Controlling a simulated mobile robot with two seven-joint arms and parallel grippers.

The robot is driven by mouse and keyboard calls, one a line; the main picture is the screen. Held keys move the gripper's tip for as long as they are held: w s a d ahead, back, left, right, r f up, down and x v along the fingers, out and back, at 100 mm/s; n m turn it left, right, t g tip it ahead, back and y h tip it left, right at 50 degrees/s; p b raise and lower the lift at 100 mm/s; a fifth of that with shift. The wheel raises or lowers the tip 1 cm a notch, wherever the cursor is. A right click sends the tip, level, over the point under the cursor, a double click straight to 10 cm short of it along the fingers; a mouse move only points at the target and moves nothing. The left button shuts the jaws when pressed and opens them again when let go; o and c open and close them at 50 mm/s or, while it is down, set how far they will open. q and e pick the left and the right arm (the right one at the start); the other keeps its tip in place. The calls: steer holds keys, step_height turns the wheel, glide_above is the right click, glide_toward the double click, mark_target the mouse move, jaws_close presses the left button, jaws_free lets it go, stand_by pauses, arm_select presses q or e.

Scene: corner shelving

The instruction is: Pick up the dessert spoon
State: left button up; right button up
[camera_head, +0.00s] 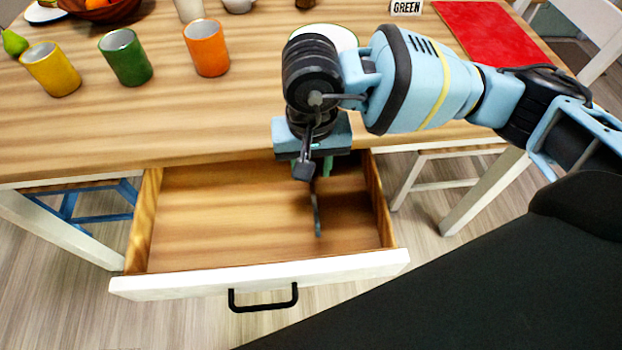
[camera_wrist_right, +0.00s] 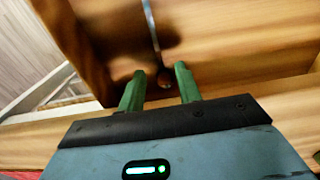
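The dessert spoon (camera_head: 317,215) is a thin, dark metallic shape in the open drawer, right of its middle. Its upper part is hidden under my right gripper (camera_head: 325,168). In the right wrist view, the spoon's thin shaft (camera_wrist_right: 152,28) runs down from the top edge, and its rounded end shows between the green fingertips. My right gripper (camera_wrist_right: 160,70) is open, with a gap on both sides of the spoon; its fingers point down into the back right of the drawer. I cannot tell the exact height above the spoon. My left gripper is not in view.
The wooden drawer (camera_head: 230,215) is pulled out under the table (camera_head: 150,130) and otherwise looks empty. Yellow (camera_head: 52,68), green (camera_head: 125,57) and orange (camera_head: 206,48) cups stand on the table at left. A white plate (camera_head: 335,36) lies behind my wrist. A white stool (camera_head: 450,160) stands right of the drawer.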

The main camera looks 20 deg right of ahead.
mark_target(313, 193)
steer(key=shift+s+d+f+b, duration=0.1)
steer(key=shift+f+b, duration=0.1)
steer(key=shift+f, duration=1.6)
steer(key=shift+s+f+b, duration=0.1)
steer(key=shift+f+b, duration=0.1)
steer(key=shift+f, duration=1.6)
jaws_close()
